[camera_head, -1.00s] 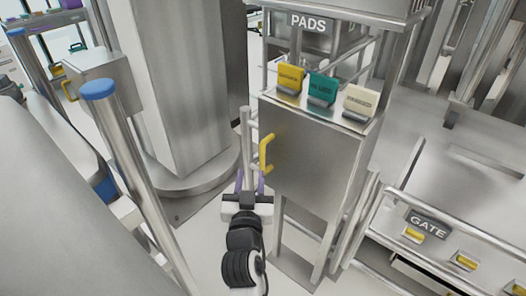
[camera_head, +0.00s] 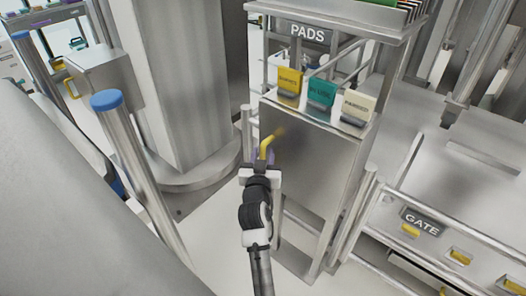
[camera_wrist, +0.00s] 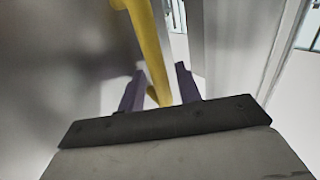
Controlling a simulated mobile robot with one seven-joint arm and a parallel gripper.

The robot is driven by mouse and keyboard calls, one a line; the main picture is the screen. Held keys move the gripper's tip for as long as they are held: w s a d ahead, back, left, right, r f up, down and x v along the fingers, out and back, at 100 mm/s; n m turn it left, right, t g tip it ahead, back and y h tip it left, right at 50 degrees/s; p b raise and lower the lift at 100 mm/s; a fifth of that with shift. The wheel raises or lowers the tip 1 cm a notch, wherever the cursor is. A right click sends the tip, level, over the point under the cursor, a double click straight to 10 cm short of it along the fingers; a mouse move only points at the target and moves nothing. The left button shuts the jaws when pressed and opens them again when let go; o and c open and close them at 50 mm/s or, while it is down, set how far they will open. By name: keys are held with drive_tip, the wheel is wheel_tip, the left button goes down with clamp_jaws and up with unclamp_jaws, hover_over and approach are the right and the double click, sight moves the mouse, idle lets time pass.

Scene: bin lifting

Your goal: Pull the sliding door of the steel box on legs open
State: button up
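The steel box on legs (camera_head: 322,162) stands in the middle of the head view, below the PADS sign. A plain steel panel covers its front, and I see no gap into the box. A yellow bar handle (camera_head: 265,147) sits at the panel's left edge; it also shows in the wrist view (camera_wrist: 148,48). My gripper (camera_head: 262,157) is at the lower part of the handle. In the wrist view the purple fingers of my gripper (camera_wrist: 159,88) are apart, one on each side of the handle, with visible gaps. The handle's lower end in the head view is partly hidden by my gripper.
Yellow, teal and cream pads (camera_head: 321,93) stand on the box's sloped top. A thick steel column (camera_head: 185,80) is at left behind my gripper. A blue-capped post (camera_head: 107,100) stands nearer at left. The GATE frame (camera_head: 422,222) is at right.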

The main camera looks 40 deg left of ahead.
drive_tip(key=shift+w+a, duration=0.2)
drive_tip(key=shift+w, duration=0.05)
clamp_jaws()
